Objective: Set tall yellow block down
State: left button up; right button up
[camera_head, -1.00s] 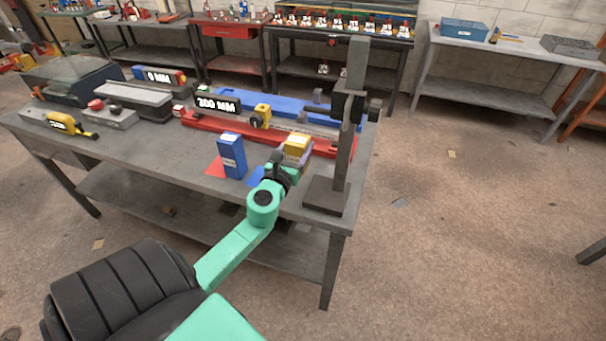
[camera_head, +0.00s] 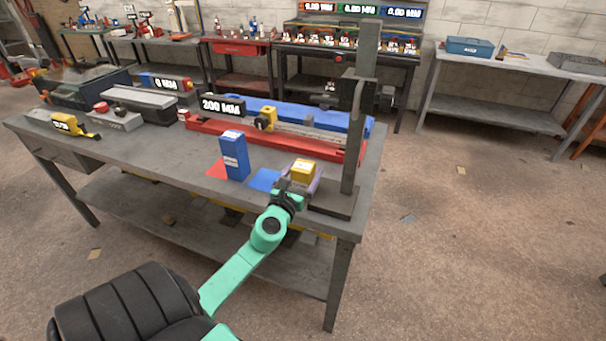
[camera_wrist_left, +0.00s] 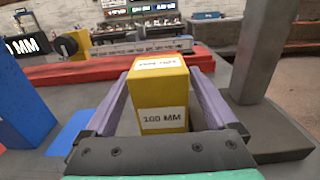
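The tall yellow block (camera_head: 302,172) is upright between the fingers of my left gripper (camera_head: 298,184), near the bench's front right corner. In the left wrist view the yellow block (camera_wrist_left: 160,98) shows a "100 MM" label, with a purple-grey finger against each side. My left gripper (camera_wrist_left: 160,100) is shut on it. The block's foot is hidden, so I cannot tell whether it touches the bench. A blue pad (camera_head: 264,180) lies just left of it. My right gripper is not in view.
A tall blue block (camera_head: 234,158) stands by a red pad (camera_head: 217,169) to the left. A dark post on a flat base (camera_head: 334,199) stands close on the right. A red rail (camera_head: 215,128) and a "200 MM" display (camera_head: 222,104) are behind.

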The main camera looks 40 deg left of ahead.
pick_arm(q)
jog(key=shift+r, duration=0.2)
jog(key=shift+s+d+f, duration=0.15)
jog(key=shift+s, duration=0.05)
jog(key=b+v, duration=0.3)
jog(key=v, duration=0.8)
jog(key=shift+s, duration=0.25)
